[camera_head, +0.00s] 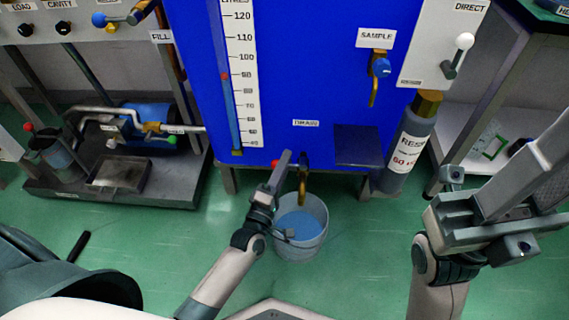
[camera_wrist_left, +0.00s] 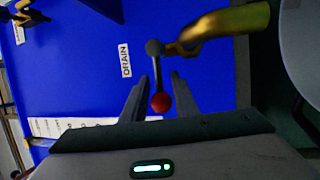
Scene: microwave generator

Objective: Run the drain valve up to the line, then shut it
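The drain valve (camera_head: 303,186) is a brass spout under the DRAIN label on the blue tank (camera_head: 300,80). Its short lever ends in a red ball (camera_wrist_left: 160,102), which also shows in the head view beside my left gripper (camera_head: 283,160). In the left wrist view, the open fingers of my left gripper (camera_wrist_left: 156,95) stand on either side of the red ball, with gaps visible. A grey bucket (camera_head: 277,238) stands under the spout with blue liquid inside. No fill line can be made out on it. My right gripper (camera_head: 545,165) is at the right, its finger gap unclear.
A scale (camera_head: 243,70) with a red marker runs down the tank's front. A sample tap (camera_head: 380,68) and a grey cylinder (camera_head: 408,145) are to the right. A pump rig (camera_head: 120,150) stands at the left.

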